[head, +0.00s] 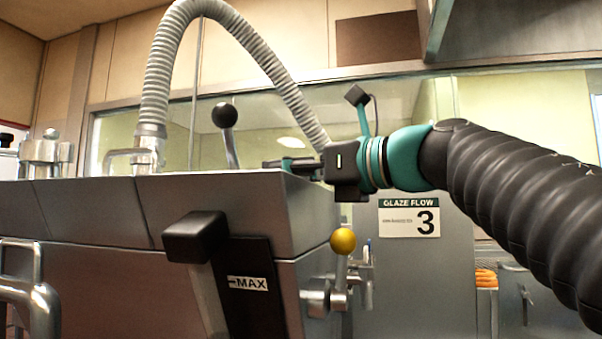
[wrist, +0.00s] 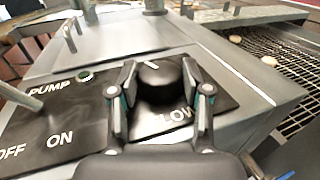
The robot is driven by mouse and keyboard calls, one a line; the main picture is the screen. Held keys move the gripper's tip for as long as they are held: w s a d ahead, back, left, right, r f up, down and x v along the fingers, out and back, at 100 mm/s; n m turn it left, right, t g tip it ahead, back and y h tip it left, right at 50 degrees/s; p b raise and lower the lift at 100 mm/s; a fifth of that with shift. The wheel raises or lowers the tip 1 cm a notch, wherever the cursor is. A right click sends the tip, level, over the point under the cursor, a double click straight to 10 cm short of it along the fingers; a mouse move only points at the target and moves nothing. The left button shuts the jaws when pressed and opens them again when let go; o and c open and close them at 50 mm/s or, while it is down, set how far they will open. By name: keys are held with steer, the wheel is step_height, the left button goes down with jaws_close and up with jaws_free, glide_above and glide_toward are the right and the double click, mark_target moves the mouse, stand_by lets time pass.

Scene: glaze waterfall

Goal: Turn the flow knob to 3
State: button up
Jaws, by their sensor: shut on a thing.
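The flow knob (wrist: 160,82) is a round black knob on a dark panel on top of the grey machine housing. It sits between the two fingers of my gripper (wrist: 161,100), which is shut on it from both sides. A short white mark shows just behind the knob. The panel label beside it is partly covered and reads "LOW". In the head view my gripper (head: 287,163) is at the housing's top edge, and the knob cannot be made out there. A sign (head: 409,217) reads "GLAZE FLOW 3". I cannot read a knob setting.
A pump switch lever (wrist: 28,101) marked OFF and ON stands left of the knob, with a green lamp (wrist: 85,77). A black-knobbed lever (head: 225,117), a black handle by "MAX" (head: 196,237) and a yellow-balled valve (head: 343,241) are nearby. A wire mesh (wrist: 285,62) lies right.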

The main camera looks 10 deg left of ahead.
steer(key=o, duration=1.2)
steer(key=shift+c, duration=0.2)
steer(key=v, duration=1.2)
steer(key=shift+r, duration=0.1)
